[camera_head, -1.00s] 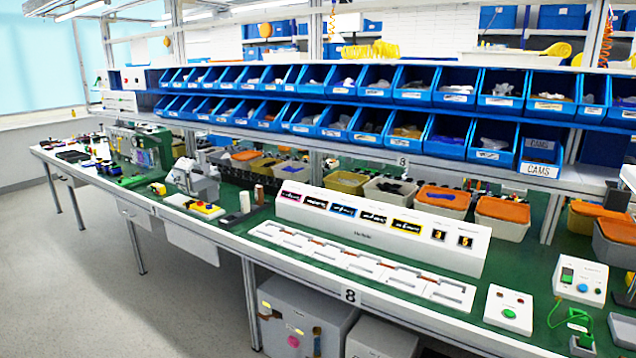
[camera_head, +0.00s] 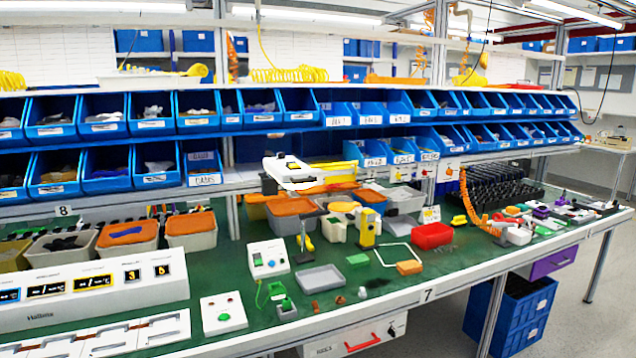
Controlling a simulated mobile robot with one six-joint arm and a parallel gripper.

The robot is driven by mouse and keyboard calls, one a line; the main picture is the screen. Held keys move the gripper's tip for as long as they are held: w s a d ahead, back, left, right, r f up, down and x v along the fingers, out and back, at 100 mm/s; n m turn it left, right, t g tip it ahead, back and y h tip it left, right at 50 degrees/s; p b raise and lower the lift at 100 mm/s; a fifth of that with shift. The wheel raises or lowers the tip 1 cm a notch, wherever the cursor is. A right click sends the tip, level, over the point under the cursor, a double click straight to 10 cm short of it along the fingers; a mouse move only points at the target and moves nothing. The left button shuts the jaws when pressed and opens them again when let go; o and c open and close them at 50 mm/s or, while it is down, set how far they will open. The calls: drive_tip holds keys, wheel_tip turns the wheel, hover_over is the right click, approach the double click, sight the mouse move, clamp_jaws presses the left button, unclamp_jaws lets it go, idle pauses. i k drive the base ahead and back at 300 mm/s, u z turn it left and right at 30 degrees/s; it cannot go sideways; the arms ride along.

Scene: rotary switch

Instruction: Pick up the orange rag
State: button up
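A small flat orange piece (camera_head: 409,267) lies on the green bench top (camera_head: 330,305), near the front edge right of centre. It may be the orange rag, but it is too small to tell cloth from sponge. It lies next to a thin white frame (camera_head: 398,250) and to the right of a small green block (camera_head: 357,260). Other orange surfaces show on top of bins at the back, such as the left bin (camera_head: 127,229) and the bin beside it (camera_head: 190,222). My gripper is not in view.
A red tray (camera_head: 432,236), a grey tray (camera_head: 319,278) and a yellow device (camera_head: 367,228) stand nearby. A white control box (camera_head: 268,258) is farther left. Blue bins (camera_head: 375,153) line the shelves above. Open floor (camera_head: 610,290) shows at the right.

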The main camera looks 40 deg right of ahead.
sight(409, 268)
drive_tip(key=z, duration=4)
drive_tip(key=i, duration=0.1)
drive_tip(key=u, duration=2.9)
